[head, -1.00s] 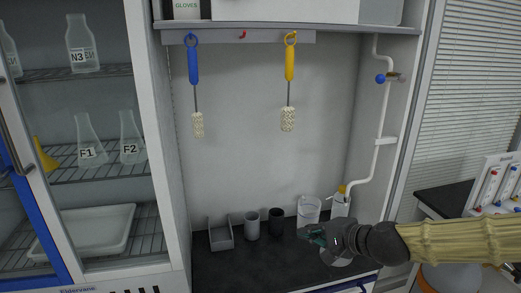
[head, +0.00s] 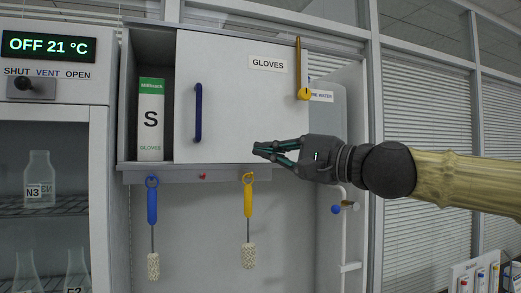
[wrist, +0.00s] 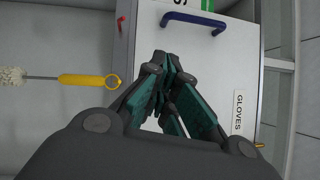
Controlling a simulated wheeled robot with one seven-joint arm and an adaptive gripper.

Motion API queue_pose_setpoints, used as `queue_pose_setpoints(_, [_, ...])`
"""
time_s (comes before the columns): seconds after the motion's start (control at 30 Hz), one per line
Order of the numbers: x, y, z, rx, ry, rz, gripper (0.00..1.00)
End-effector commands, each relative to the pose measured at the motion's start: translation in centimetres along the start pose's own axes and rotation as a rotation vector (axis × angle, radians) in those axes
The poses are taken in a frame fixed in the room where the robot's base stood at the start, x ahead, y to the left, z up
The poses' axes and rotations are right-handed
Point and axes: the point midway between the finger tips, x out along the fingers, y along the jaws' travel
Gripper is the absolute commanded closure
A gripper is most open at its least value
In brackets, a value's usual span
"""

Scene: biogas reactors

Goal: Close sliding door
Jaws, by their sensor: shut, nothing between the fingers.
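A white sliding door (head: 235,110) labelled GLOVES covers the middle and right of a wall cabinet in the head view. A dark blue vertical handle (head: 198,112) is on its left part. The left of the cabinet stands open, with a white and green glove box (head: 151,119) marked S inside. My gripper (head: 256,150) is shut and empty, in front of the door's lower edge, to the right of and below the handle. In the wrist view the fingers (wrist: 165,62) point toward the door (wrist: 200,60), with the blue handle (wrist: 193,20) beyond them.
A yellow lever (head: 301,75) sits at the door's upper right. Blue and yellow brushes (head: 152,205) (head: 248,200) hang from the rail below. A drying cabinet with flasks (head: 40,180) stands at the left. A pipe with a blue knob (head: 337,209) is at the right.

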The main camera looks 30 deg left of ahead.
Motion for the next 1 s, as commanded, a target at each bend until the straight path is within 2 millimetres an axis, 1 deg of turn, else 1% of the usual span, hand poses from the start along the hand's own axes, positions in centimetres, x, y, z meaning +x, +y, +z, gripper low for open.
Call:
queue_pose_setpoints(0.03, [0.9, -0.2, 0.2, 0.002, -0.002, 0.002, 1.0])
queue_pose_setpoints(0.1, [1.9, -0.3, 0.2, 0.002, -0.003, 0.002, 1.0])
queue_pose_setpoints(0.57, [8.7, -0.2, 0.2, 0.001, -0.002, 0.003, 1.0])
queue_pose_setpoints(0.6, [9.0, -0.3, 0.8, -0.001, -0.004, 0.003, 1.0])
queue_pose_setpoints(0.73, [10.0, -0.2, 1.8, 0.0, -0.003, 0.002, 1.0])
queue_pose_setpoints(1.0, [11.0, 0.0, 2.8, 0.0, -0.001, 0.002, 1.0])
